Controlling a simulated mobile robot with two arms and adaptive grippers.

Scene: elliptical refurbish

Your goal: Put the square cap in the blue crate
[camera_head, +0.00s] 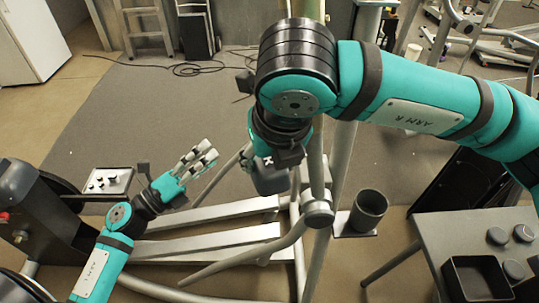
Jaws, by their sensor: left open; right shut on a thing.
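My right gripper (278,156) points down near the middle of the view, below its black wrist. It is shut on a dark grey blocky piece (270,183), which may be the square cap; its shape is partly hidden by the gripper. My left gripper (197,160) is open and empty at the left, with its pale fingers spread towards the upper right. It is apart from the dark piece. I see no blue crate in this view.
A grey table (433,240) at the lower right bears a black square tray (455,290) and several dark round caps (497,236). A dark cup (369,208) sits by the machine's grey metal frame (215,248). A small control panel (107,182) stands at left. Grey mat lies behind.

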